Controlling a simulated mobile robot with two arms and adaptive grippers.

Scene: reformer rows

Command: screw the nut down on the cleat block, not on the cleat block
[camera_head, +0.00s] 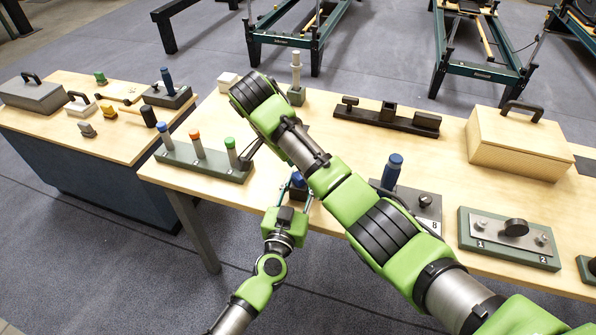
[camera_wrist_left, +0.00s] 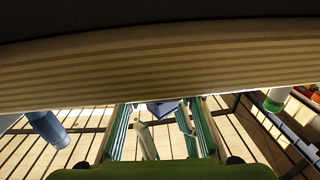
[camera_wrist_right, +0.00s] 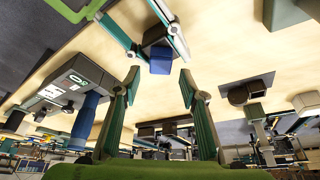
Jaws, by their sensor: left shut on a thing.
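A grey cleat block (camera_head: 425,212) marked B stands on the front of the long table, with a blue post (camera_head: 392,170) and a small bolt-like knob on top. A similar dark block with a blue post (camera_head: 168,82) stands on the left table. My left gripper (camera_head: 297,190) is shut on a small dark block (camera_wrist_right: 158,36) with a blue top (camera_wrist_right: 160,62) at the table's front edge. My right gripper (camera_wrist_right: 160,75) is open and empty, its fingers facing that blue top; my right forearm hides it in the head view. I cannot tell which part is the nut.
A green rack (camera_head: 215,168) with blue, orange and green pegs stands at the left front. A pale post (camera_head: 295,75), dark rail (camera_head: 385,117), wooden box (camera_head: 520,145) and green plate (camera_head: 508,240) also occupy the table. Bare tabletop lies around the middle.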

